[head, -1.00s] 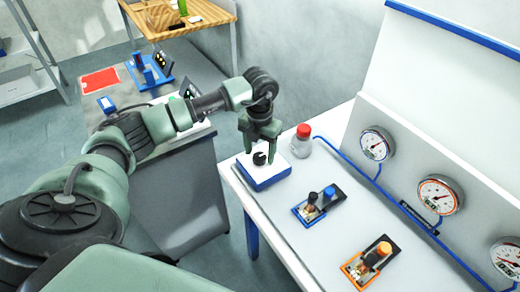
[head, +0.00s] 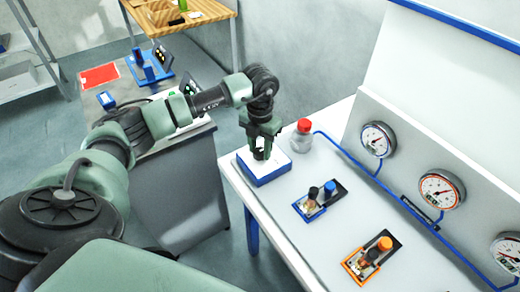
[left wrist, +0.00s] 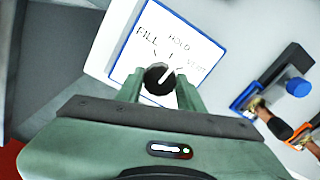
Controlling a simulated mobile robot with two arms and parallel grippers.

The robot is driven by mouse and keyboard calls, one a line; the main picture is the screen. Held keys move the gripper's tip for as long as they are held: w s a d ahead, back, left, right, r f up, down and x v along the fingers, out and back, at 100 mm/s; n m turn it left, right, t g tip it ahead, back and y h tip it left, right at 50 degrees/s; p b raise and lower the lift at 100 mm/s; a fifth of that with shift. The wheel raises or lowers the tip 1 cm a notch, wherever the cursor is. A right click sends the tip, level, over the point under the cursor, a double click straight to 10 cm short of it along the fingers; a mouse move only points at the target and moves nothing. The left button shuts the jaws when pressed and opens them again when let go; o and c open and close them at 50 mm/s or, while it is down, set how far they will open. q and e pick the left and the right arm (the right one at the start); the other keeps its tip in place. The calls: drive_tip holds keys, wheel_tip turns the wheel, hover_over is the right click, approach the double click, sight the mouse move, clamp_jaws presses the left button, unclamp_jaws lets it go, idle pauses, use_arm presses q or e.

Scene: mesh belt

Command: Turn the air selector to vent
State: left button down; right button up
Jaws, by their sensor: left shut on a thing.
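The air selector (head: 268,178) is a white-topped box with a blue base at the near left corner of the white bench. Its round black knob (left wrist: 158,76) has a white pointer line, and the labels FILL, HOLD and VENT are printed around it. In the left wrist view the pointer slants to the upper right, seemingly between HOLD and VENT. My left gripper (head: 261,156) points down at the box, its fingers closed on either side of the knob. It also shows in the left wrist view (left wrist: 160,90). The fingers partly hide the knob in the head view. My right gripper is out of view.
A red-capped bottle (head: 302,138) stands close behind the selector. A blue-framed device (head: 318,201) and an orange-framed device (head: 370,261) sit further right on the bench (head: 300,235). Round gauges (head: 378,139) line the panel behind a blue pipe.

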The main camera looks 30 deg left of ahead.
sight(260, 151)
use_arm(q)
drive_tip(key=m+b, duration=0.3)
drive_tip(key=m, duration=0.1)
drive_tip(key=shift+w+f+b, duration=0.1)
drive_tip(key=shift+f+b, duration=0.05)
drive_tip(key=shift+b, duration=0.2)
drive_tip(key=shift+m+b, duration=1.45)
drive_tip(key=shift+m, duration=0.45)
drive_tip(key=shift+r, duration=0.2)
drive_tip(key=c, duration=0.9)
unclamp_jaws()
wheel_tip(260, 151, up, 8)
drive_tip(key=shift+d+f+b, duration=0.1)
drive_tip(key=shift+b, duration=0.95)
